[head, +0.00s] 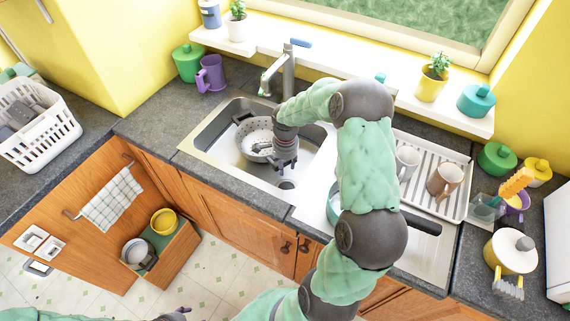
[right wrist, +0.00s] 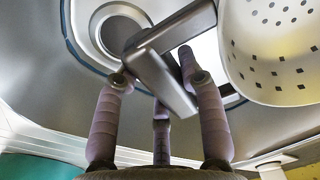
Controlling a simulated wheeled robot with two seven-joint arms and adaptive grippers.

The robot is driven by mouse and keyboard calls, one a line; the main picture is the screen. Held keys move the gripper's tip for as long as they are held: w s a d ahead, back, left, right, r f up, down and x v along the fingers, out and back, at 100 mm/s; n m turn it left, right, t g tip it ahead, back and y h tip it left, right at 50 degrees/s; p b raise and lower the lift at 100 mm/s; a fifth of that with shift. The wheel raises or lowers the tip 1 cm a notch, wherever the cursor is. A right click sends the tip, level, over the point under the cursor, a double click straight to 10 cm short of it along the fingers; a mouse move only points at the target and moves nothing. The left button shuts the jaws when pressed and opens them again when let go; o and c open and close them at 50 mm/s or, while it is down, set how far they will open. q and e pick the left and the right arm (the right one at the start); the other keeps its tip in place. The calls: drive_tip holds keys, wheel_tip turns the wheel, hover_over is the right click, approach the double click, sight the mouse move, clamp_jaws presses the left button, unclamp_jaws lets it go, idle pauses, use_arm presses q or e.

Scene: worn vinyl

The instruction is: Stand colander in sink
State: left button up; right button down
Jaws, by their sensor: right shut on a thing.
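The grey metal colander (head: 255,132), a bowl with dark holes, is inside the left basin of the sink (head: 215,147). Its open side faces up; whether it touches the basin floor I cannot tell. My right gripper (head: 286,164) reaches down into the basin at the colander's right side. In the right wrist view, its fingers (right wrist: 160,90) are closed around the colander's flat grey handle (right wrist: 160,75), and the perforated bowl (right wrist: 275,50) shows at upper right. My left gripper (head: 174,315) only just shows at the bottom edge, and its fingers are unclear.
The faucet (head: 287,72) stands behind the basin. To the right, a white drying rack (head: 430,155) holds mugs (head: 445,180). A purple mug (head: 211,74) and green canister (head: 187,62) stand behind left. A white basket (head: 38,125) is at far left.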

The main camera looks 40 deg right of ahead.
drive_tip(key=shift+f+b, duration=0.45)
drive_tip(key=shift+f, duration=0.1)
idle(0.5)
drive_tip(key=c, duration=0.7)
unclamp_jaws()
drive_tip(key=shift+r, duration=0.15)
drive_tip(key=shift+r+p, duration=2.5)
drive_tip(key=shift+r, duration=1.35)
wheel_tip(320, 180, up, 12)
drive_tip(key=shift+s, duration=0.15)
